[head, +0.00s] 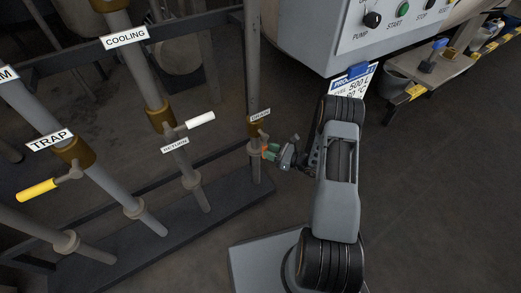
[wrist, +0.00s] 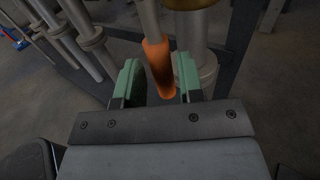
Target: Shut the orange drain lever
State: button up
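The orange drain lever (wrist: 158,68) shows in the wrist view between the two green fingertips of my gripper (wrist: 158,82). The gripper is open, with a clear gap to the left finger and a small one to the right finger. In the head view my gripper (head: 271,152) is at the drain pipe, just below the DRAIN label (head: 260,116) and the brass valve body (head: 255,130). The lever is mostly hidden there by the gripper. The brass body (wrist: 190,4) also shows at the top of the wrist view.
Left of the drain pipe stand the RETURN pipe with a white lever (head: 201,120) and the TRAP pipe with a yellow lever (head: 37,189). A control panel (head: 390,22) is above right. Floor at lower right is clear.

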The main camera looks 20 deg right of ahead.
jog(key=shift+b+x, duration=0.4)
jog(key=shift+x, duration=1.8)
grip_shut()
